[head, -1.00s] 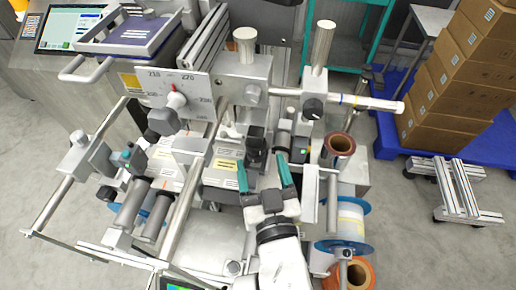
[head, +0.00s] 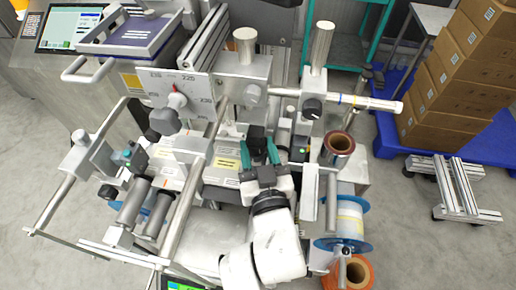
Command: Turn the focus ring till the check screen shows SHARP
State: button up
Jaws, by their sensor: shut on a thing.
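My gripper (head: 259,155), with two teal fingers, is at the middle of the machine. It is shut on a black block-like part (head: 257,138), with one finger on each side. This part may be the focus ring; its shape is mostly hidden between the fingers. A small lit screen (head: 180,284) is cut off at the bottom edge, and its words cannot be read. A larger screen (head: 68,30) with a blue panel stands at the upper left; its text is too small to read.
A dial with a red pointer (head: 176,98) sits on a grey plate left of my gripper. Metal rods and rollers (head: 133,205) crowd the left.

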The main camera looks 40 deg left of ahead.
jog(key=c, duration=0.5)
jog(key=shift+o, duration=0.3)
jog(key=b, duration=0.3)
jog(key=shift+s+a+f+t, duration=0.1)
jog(key=shift+a+f+t, duration=0.05)
jog(key=shift+f+t, duration=0.2)
jog(key=shift+m+t+h+b, duration=0.25)
jog(key=shift+m+h+b, duration=0.25)
jog(key=shift+b, duration=1.05)
jog(key=shift+r+m+t+h+b, duration=0.25)
jog(key=shift+m+t+h+b, duration=0.05)
jog(key=shift+t, duration=0.1)
jog(key=shift+s, duration=0.1)
jog(key=o, duration=1.1)
jog(key=shift+r, duration=0.1)
jog(key=shift+c, duration=0.2)
